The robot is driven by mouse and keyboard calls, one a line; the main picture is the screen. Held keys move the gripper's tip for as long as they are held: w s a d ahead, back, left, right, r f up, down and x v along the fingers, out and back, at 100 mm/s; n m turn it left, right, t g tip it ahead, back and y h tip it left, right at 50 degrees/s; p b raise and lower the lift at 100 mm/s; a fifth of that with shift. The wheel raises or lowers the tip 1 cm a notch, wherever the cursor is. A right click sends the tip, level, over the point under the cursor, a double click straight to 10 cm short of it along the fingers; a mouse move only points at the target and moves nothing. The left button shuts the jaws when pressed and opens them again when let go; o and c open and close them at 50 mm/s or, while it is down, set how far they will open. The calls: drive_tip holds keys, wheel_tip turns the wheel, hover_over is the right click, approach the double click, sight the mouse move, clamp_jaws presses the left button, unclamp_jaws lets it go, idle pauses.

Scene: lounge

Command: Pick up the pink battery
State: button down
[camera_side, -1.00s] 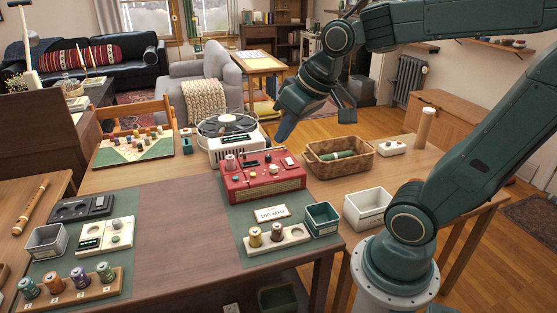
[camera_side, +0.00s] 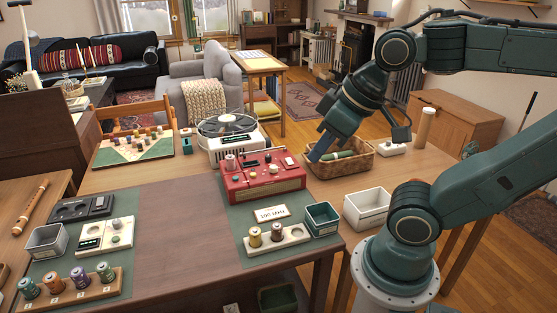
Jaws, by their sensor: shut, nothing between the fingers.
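No battery is clearly pink at this size. A small pinkish-brown cylinder (camera_side: 231,162) stands upright on the left of the red radio-like unit (camera_side: 262,184), and it may be the pink battery. A wooden rack (camera_side: 70,291) at the lower left holds several upright cylinders in teal, copper, purple and green. My gripper (camera_side: 314,156) is shut and empty, pointing down at the left rim of the wicker basket, right of the red unit. I cannot tell whether it touches the rim.
The wicker basket (camera_side: 343,167) holds a green cylindrical thing (camera_side: 338,155). A white open box (camera_side: 367,208) and a green open box (camera_side: 323,216) stand near my base. A white round-topped device (camera_side: 230,138) stands behind the red unit. The dark table middle (camera_side: 185,225) is clear.

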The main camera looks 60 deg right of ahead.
idle(0.3)
drive_tip(key=c, duration=1)
unclamp_jaws()
